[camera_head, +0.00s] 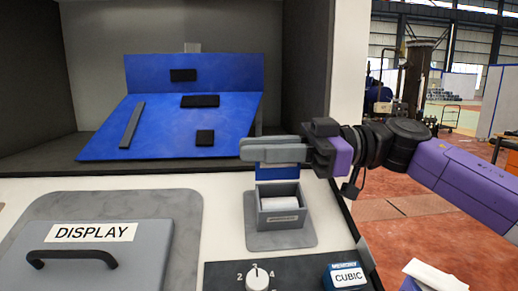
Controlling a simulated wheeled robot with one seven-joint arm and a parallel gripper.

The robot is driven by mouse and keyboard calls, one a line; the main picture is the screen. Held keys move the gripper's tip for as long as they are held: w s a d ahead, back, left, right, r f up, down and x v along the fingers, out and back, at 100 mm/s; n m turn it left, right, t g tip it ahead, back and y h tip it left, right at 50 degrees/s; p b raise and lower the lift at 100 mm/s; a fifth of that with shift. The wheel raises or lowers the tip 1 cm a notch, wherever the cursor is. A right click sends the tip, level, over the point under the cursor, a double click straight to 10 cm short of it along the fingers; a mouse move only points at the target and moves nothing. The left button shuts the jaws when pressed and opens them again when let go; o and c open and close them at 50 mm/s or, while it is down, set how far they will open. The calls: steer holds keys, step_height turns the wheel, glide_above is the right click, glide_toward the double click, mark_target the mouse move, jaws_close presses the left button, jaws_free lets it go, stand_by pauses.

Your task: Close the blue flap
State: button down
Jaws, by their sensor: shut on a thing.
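A small grey box (281,214) stands open on a grey pad, with a white block (280,202) inside and a label on its front. The blue flap (277,173) stands upright at the box's back edge. My gripper (268,150) reaches in from the right, just above the box. Its grey fingers lie across the flap's upper part and are shut on it, hiding some of it.
A large blue panel (170,140) with several black pieces stands in the grey recess behind. A grey lid (90,260) labelled DISPLAY with a black handle is front left.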

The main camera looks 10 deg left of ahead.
mark_target(264, 212)
steer(key=shift+s+d+n, duration=0.1)
steer(key=shift+n, duration=0.2)
steer(key=n, duration=0.1)
steer(key=s+n+b, duration=0.1)
steer(key=n, duration=0.1)
steer(key=shift+s+d+f+n+b, duration=0.25)
steer(key=shift+s+f+n+b, duration=0.05)
steer(key=n+b, duration=0.1)
steer(key=s+f+n+b, duration=0.1)
steer(key=n, duration=0.1)
steer(key=shift+s+d+n, duration=0.2)
steer(key=shift+n, duration=0.1)
steer(key=n+b, duration=0.1)
steer(key=n, duration=0.1)
steer(key=s+f+n+b, duration=0.1)
steer(key=n+b, duration=0.1)
steer(key=shift+s+d+f, duration=0.15)
steer(key=shift+f, duration=0.05)
steer(key=shift+s+d+f+n+b, duration=0.15)
steer(key=shift+f+n+b, duration=0.15)
steer(key=shift+n+b, duration=0.5)
steer(key=shift+s+a+f+n+b, duration=0.15)
steer(key=shift+f+n+b, duration=0.2)
steer(key=shift+n, duration=0.85)
steer(key=shift+d, duration=0.1)
